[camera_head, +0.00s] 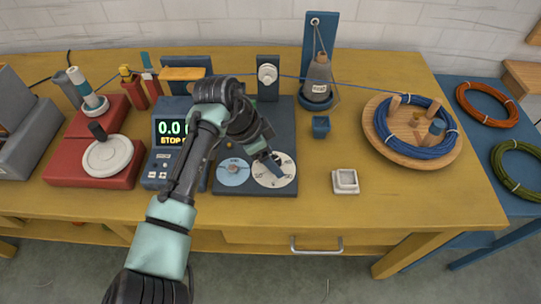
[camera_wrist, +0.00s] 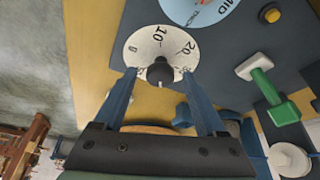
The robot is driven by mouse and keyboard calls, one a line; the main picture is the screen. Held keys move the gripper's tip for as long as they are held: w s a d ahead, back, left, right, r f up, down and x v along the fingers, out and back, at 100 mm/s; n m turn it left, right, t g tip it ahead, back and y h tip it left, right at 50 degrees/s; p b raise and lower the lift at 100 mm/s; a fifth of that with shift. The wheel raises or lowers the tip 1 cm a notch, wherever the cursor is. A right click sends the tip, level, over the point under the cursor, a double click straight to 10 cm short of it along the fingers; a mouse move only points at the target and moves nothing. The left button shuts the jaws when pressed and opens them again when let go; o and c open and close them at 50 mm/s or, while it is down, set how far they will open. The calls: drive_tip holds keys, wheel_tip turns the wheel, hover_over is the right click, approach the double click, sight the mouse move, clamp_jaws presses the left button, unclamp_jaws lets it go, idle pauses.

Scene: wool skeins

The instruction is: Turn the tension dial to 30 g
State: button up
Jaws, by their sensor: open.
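The tension dial (camera_head: 287,178) is a white disc with black numbers on the dark panel; part of it is hidden by my gripper (camera_head: 270,160). In the wrist view the dial (camera_wrist: 140,48) shows 0, 10 and 20 and has a black knob (camera_wrist: 160,70) at its centre. My gripper (camera_wrist: 159,76) is open, its blue fingers on either side of the knob with visible gaps. A small pale mark shows at the knob's near edge; which number it points to I cannot tell. The 30 mark is not readable.
A light blue dial (camera_head: 234,172) sits just left of the tension dial, also in the wrist view (camera_wrist: 200,8). A display box (camera_head: 165,135), a red winder (camera_head: 107,157) and a wooden tray (camera_head: 385,145) of blue yarn stand around. A white dish (camera_head: 345,181) lies right of the panel.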

clamp_jaws()
drive_tip(key=shift+r+n+p, duration=0.15)
drive_tip(key=shift+n+p, duration=0.25)
drive_tip(key=shift+p, duration=0.2)
drive_tip(key=n+p, duration=0.1)
drive_tip(key=t+p, duration=0.1)
drive_tip(key=p, duration=0.1)
drive_tip(key=shift+s+d+r+n, duration=0.15)
drive_tip(key=shift+n, duration=0.25)
drive_tip(key=n+y+p, duration=0.1)
drive_tip(key=n+p, duration=0.1)
drive_tip(key=p, duration=0.1)
drive_tip(key=shift+d+n+t, duration=0.1)
drive_tip(key=shift+n+t, duration=0.2)
drive_tip(key=n+y+p, duration=0.1)
drive_tip(key=n+p, duration=0.2)
drive_tip(key=p, duration=0.1)
drive_tip(key=shift+s+t, duration=0.1)
drive_tip(key=shift+t, duration=0.3)
drive_tip(key=shift+d+f+n+y+p, duration=0.15)
drive_tip(key=shift+n+y+p, duration=0.7)
drive_tip(key=shift+n, duration=0.95)
drive_tip(key=shift+f+t, duration=0.1)
drive_tip(key=shift+t, duration=0.2)
